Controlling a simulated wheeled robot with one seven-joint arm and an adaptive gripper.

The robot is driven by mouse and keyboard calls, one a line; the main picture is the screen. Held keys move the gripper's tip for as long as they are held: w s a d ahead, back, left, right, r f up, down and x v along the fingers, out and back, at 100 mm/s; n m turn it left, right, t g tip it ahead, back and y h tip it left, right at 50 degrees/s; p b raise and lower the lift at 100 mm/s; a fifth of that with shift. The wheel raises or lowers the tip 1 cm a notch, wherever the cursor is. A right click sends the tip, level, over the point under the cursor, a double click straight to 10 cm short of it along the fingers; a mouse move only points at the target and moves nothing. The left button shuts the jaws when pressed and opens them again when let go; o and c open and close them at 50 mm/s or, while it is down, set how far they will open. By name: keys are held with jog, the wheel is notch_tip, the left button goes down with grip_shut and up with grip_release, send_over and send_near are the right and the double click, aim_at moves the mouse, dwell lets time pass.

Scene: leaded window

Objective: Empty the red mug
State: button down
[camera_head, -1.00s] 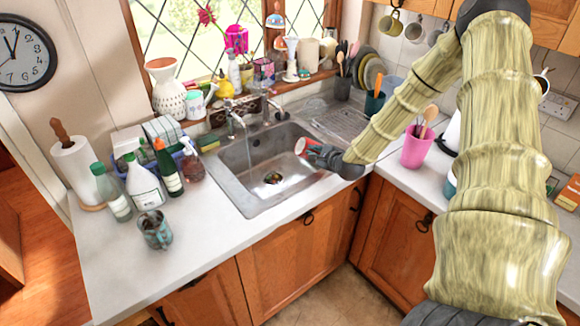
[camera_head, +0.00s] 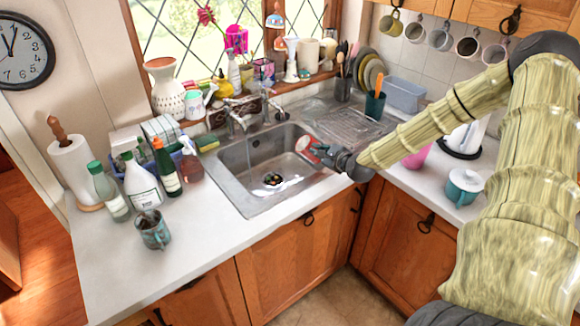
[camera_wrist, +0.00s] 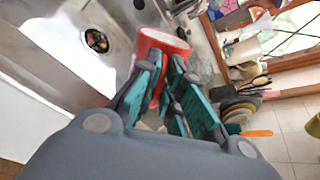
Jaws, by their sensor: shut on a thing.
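The red mug (camera_head: 303,146) is held tipped over the sink (camera_head: 235,155), its pale mouth facing left in the head view. My gripper (camera_head: 326,155) is shut on it from the right. In the wrist view the red mug (camera_wrist: 165,41) sits at the tips of the teal-padded fingers of my gripper (camera_wrist: 163,78), and the sink floor is beyond it. Small coloured bits lie at the sink drain (camera_head: 273,180), also seen in the wrist view (camera_wrist: 96,41). The inside of the mug is not clear.
The tap (camera_head: 236,118) stands behind the sink. Bottles (camera_head: 142,182) and a blue-grey mug (camera_head: 153,230) stand on the left counter. A drying rack (camera_head: 355,128), a pink cup (camera_head: 417,157) partly hidden by my arm, and a teal pot (camera_head: 463,187) are to the right.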

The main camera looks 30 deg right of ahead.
jog(key=shift+s+d+r+m+t+y+b, duration=0.2)
jog(key=shift+d+m+t+y+b, duration=0.2)
jog(key=shift+d+m+b, duration=0.15)
jog(key=shift+s+d+m, duration=0.1)
jog(key=shift+d+m, duration=0.1)
jog(key=shift+m, duration=0.05)
jog(key=shift+s+d+r+m+t, duration=0.1)
jog(key=shift+s+d+m+t, duration=0.25)
jog(key=shift+d, duration=0.2)
jog(key=shift+s+d+f+m+y, duration=0.1)
jog(key=shift+d+f+m+y, duration=0.25)
jog(key=shift+d+f+y, duration=0.05)
jog(key=shift+s+d+f+m+t, duration=0.2)
jog(key=shift+d+f+m+t, duration=0.1)
jog(key=shift+d+f+t, duration=0.1)
jog(key=shift+s+d+m+b, duration=0.15)
jog(key=shift+d+m+b, duration=0.15)
jog(key=shift+m+b, duration=0.1)
jog(key=shift+f+b, duration=0.1)
jog(key=shift+b, duration=0.2)
jog(key=d+m+t+b, duration=0.1)
jog(key=b, duration=0.3)
jog(key=shift+s+y, duration=0.3)
jog(key=shift+s, duration=0.05)
jog(key=shift+d+m+t+b, duration=0.15)
jog(key=shift+m+t+b, duration=0.2)
jog(key=shift+b, duration=0.3)
